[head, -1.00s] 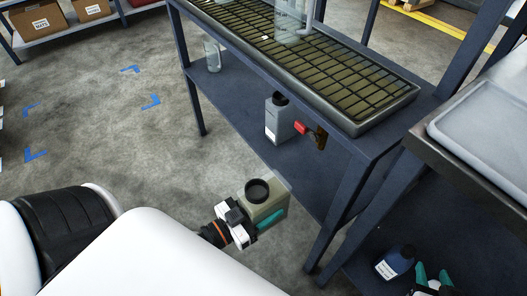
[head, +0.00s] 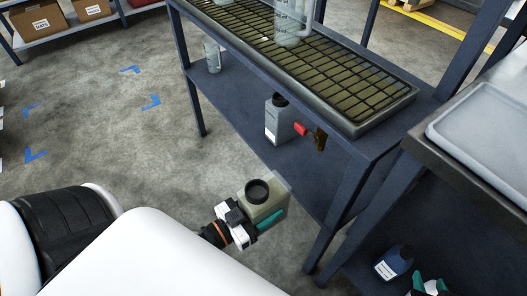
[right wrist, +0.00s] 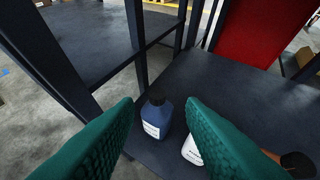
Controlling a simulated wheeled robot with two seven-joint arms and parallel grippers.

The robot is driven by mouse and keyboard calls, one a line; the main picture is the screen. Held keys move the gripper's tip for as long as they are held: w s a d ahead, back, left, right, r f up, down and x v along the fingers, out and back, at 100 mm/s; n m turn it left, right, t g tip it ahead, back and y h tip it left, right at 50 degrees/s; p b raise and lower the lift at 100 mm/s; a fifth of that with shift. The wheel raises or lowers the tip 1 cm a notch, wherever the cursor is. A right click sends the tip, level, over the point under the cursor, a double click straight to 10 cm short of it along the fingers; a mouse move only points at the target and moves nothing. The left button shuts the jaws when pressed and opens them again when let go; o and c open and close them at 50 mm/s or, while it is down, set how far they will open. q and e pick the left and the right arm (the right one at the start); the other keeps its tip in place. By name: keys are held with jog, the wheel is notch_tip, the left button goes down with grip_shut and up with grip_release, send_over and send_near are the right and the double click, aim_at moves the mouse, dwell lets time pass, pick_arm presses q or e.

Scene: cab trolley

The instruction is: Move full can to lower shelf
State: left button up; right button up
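A beige can (head: 262,207) with a black cap is held up in front of the navy bench, beside its lower shelf (head: 240,122). My left gripper (head: 264,222) is shut on it; one teal finger shows along its side, the other is hidden. My right gripper (head: 431,286) is at the bottom right edge of the head view. In the right wrist view its green fingers (right wrist: 160,125) are apart with nothing gripped. A blue bottle (right wrist: 156,117) with a white label stands on a dark shelf beyond them; it also shows in the head view (head: 394,262).
A grey bottle (head: 278,120) and a clear glass container (head: 212,56) stand on the lower shelf. A red-handled valve (head: 301,129) hangs under the grated tray (head: 350,128). A bench leg (head: 340,215) stands right of the can. A white container (right wrist: 191,151) is partly hidden by my right finger.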

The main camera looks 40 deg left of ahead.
aim_at(250, 214)
pick_arm(q)
jog(key=shift+r, duration=0.2)
pick_arm(e)
jog(key=shift+s+d+f+g, duration=0.25)
jog(key=shift+s+f+g, duration=0.25)
jog(key=shift+s+g, duration=0.1)
